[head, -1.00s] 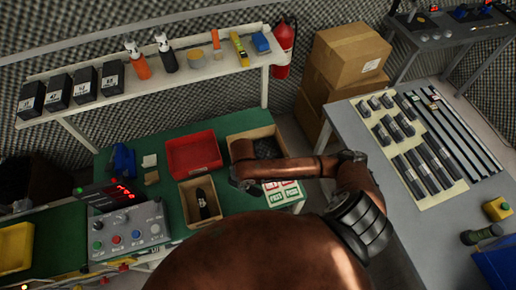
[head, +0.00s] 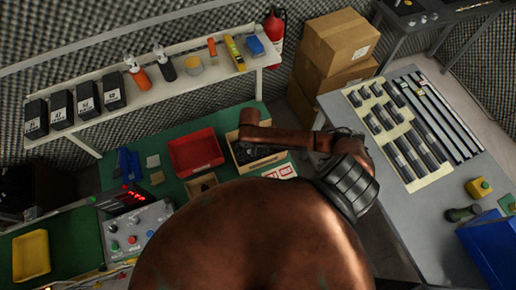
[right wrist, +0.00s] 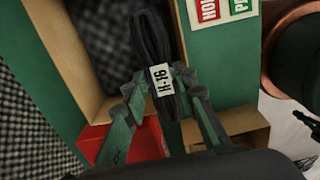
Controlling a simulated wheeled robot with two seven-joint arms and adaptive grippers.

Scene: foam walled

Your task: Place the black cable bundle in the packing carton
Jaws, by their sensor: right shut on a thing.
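The black cable bundle (right wrist: 152,40) is a long loop with a white printed label round its middle, seen in the right wrist view. My right gripper (right wrist: 152,92) is shut on it near the label, one green-padded finger on each side. The packing carton (right wrist: 65,45) is behind the bundle, its interior dark. The bundle shows in front of the carton's opening; its height above the bottom I cannot tell. In the head view the carton (head: 231,142) stands on the green bench, partly covered by my right arm, and the gripper is not clear there. My left gripper is not in view.
A red tray (head: 196,152) is left of the carton, and a small open box (head: 200,184) is in front of it. Red and green label cards (head: 281,172) lie to the right. A shelf (head: 150,92) with bottles and black boxes runs behind. A grey table (head: 420,200) is at right.

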